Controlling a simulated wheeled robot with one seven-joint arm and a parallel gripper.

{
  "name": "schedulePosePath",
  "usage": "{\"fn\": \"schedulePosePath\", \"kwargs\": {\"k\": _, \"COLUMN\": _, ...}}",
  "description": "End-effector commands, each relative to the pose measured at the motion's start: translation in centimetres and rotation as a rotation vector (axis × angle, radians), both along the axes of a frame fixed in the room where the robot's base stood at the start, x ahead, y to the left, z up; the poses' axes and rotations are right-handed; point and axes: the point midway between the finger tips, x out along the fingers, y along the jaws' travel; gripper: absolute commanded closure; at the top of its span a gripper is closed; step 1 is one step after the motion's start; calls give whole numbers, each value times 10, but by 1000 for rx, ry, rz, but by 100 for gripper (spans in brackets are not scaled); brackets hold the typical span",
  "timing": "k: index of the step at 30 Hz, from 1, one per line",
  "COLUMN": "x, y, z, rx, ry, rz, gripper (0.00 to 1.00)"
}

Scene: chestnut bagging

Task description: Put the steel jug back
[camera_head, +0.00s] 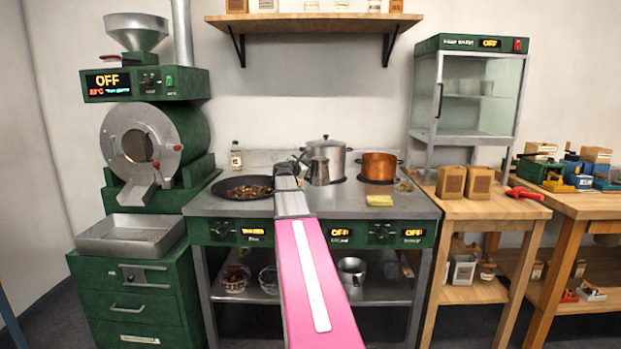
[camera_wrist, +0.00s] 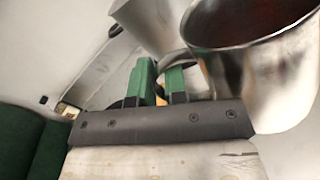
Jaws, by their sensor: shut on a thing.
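The steel jug (camera_head: 319,172) is in front of the lidded steel pot at the back middle of the stove in the head view. I cannot tell whether its base touches the stove. In the wrist view the jug (camera_wrist: 268,85) fills the right side, tilted in the picture, with its open mouth showing a brownish inside. My gripper (camera_head: 303,158) is at the jug's left side. Its green fingers, seen in the wrist view (camera_wrist: 164,80), are shut on the jug's handle. The fingertips are partly hidden behind the handle.
A pan of chestnuts (camera_head: 243,188) lies left of my arm. The lidded pot (camera_head: 336,153) and a copper pot (camera_head: 379,167) stand close to the jug. A yellow sponge (camera_head: 379,200) lies at the front right. The stove top (camera_head: 410,205) has bare room at its right front.

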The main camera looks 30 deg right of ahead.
Motion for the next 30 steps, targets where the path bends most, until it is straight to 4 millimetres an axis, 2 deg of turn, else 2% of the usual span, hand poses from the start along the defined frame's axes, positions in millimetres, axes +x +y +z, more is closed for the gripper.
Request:
{"fn": "schedulePosePath", "kwargs": {"k": 3, "x": -4, "y": -16, "z": -9, "rx": -2, "ry": 2, "rz": -1, "gripper": 100}}
{"fn": "schedulePosePath", "kwargs": {"k": 7, "x": -6, "y": -23, "z": -14, "rx": -2, "ry": 1, "rz": 0, "gripper": 100}}
{"fn": "schedulePosePath", "kwargs": {"k": 11, "x": -6, "y": -24, "z": -19, "rx": -1, "ry": 2, "rz": 0, "gripper": 100}}
{"fn": "schedulePosePath", "kwargs": {"k": 20, "x": -6, "y": -24, "z": -52, "rx": -2, "ry": 3, "rz": 0, "gripper": 100}}
{"fn": "schedulePosePath", "kwargs": {"k": 30, "x": -6, "y": -24, "z": -55, "rx": -2, "ry": 1, "rz": 0, "gripper": 100}}
